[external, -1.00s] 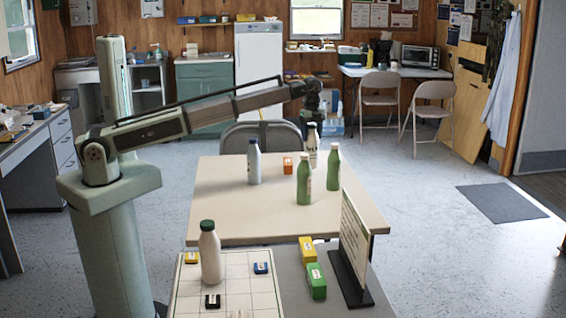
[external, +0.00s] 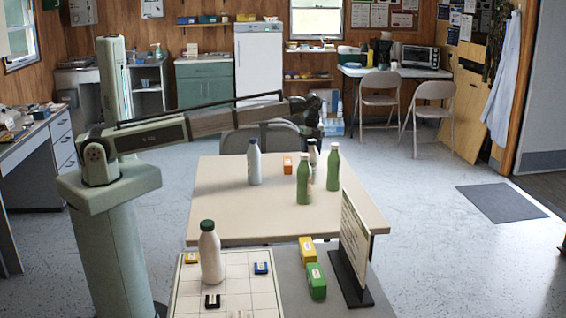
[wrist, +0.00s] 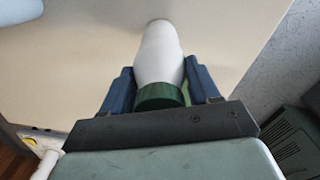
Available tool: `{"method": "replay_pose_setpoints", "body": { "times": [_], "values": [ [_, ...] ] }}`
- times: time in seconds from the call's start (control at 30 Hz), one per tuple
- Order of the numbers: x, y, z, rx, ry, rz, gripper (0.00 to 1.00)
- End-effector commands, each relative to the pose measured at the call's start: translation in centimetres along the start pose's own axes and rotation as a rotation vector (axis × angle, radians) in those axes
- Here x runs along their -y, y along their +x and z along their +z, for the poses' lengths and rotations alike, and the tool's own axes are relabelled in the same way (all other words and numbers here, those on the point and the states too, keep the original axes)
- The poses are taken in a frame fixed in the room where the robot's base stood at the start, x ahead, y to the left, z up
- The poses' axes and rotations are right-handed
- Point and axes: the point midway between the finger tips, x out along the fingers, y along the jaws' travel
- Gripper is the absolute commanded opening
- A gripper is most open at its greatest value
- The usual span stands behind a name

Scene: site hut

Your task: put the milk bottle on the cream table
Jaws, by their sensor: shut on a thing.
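The milk bottle, white with a green cap (wrist: 160,62), is held upright between the blue fingers of my gripper (wrist: 163,82). In the external view my gripper (external: 312,132) is over the far right part of the cream table (external: 240,215). The held bottle (external: 313,157) is partly hidden there behind green bottles, so I cannot tell whether its base touches the tabletop. The wrist view shows cream tabletop around its far end.
Green bottles (external: 303,182) (external: 333,170) stand close in front of the held bottle. A white bottle with a blue cap (external: 254,165) and an orange box (external: 287,164) are left of it. Another green-capped white bottle (external: 210,258) stands on the gridded board (external: 245,300). The table's front left is clear.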

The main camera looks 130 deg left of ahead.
Motion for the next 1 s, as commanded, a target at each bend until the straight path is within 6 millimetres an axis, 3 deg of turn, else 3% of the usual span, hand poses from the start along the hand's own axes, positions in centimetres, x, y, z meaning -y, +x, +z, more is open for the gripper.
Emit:
{"method": "replay_pose_setpoints", "body": {
  "times": [0.3,0.63,0.77,1.0],
  "values": [
    [0.0,0.1,0.0,0.0,0.0,0.0,0.86],
    [0.0,-0.4,0.0,0.0,0.0,-0.001,0.86],
    [0.1,-2.0,0.0,-0.001,0.0,-0.002,0.86],
    [0.1,-6.4,0.0,-0.001,0.0,-0.003,0.86]
  ]
}}
